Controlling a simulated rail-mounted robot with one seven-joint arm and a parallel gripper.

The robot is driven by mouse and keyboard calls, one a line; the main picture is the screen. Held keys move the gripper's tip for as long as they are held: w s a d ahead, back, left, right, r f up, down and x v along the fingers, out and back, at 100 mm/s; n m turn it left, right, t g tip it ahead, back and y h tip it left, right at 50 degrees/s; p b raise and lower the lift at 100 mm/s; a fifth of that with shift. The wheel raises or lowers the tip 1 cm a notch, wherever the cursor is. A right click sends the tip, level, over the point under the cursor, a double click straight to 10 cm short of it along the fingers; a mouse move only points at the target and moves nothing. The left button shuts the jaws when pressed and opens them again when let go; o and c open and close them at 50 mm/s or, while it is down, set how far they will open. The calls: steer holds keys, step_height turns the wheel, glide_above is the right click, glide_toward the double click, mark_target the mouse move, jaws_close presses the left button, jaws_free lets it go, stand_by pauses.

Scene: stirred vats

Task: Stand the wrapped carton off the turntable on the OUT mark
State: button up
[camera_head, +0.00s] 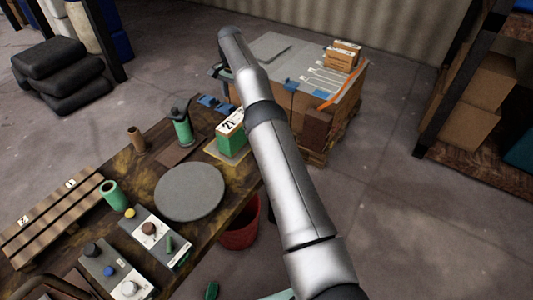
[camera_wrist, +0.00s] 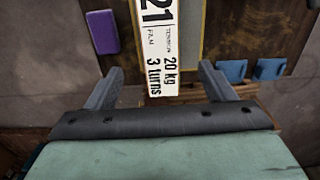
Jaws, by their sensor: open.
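The carton (camera_head: 231,137) is green with a white label reading 21. It stands upright at the right end of the bench, on a yellow-edged pad (camera_head: 213,152); no OUT lettering is readable. The grey round turntable (camera_head: 190,192) beside it is bare. In the wrist view the carton's label (camera_wrist: 158,45) shows 21, 20 kg and 3 turns. My gripper (camera_wrist: 160,69) is open, its fingers apart on either side of the label's near end. I cannot tell whether they touch the carton. In the head view my arm hides the fingers.
A green film roll (camera_head: 182,128) stands behind the turntable, with blue pieces (camera_head: 212,103) nearby. A green cylinder (camera_head: 114,195) and control boxes (camera_head: 157,236) are on the left and front. A purple block (camera_wrist: 102,32) shows in the wrist view. A red bin (camera_head: 240,228) stands below the bench.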

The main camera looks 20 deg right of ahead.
steer(key=s+a+r+n, duration=0.1)
steer(key=s+r+n, duration=0.2)
steer(key=s+r, duration=0.65)
steer(key=s+r+n, duration=0.3)
steer(key=s+r, duration=0.4)
steer(key=s, duration=0.5)
steer(key=s+f+n, duration=0.2)
steer(key=s+f, duration=0.2)
steer(key=s, duration=1.1)
steer(key=s+f+n, duration=0.2)
steer(key=s+f, duration=0.2)
steer(key=s, duration=1.1)
steer(key=shift+a+t, duration=0.4)
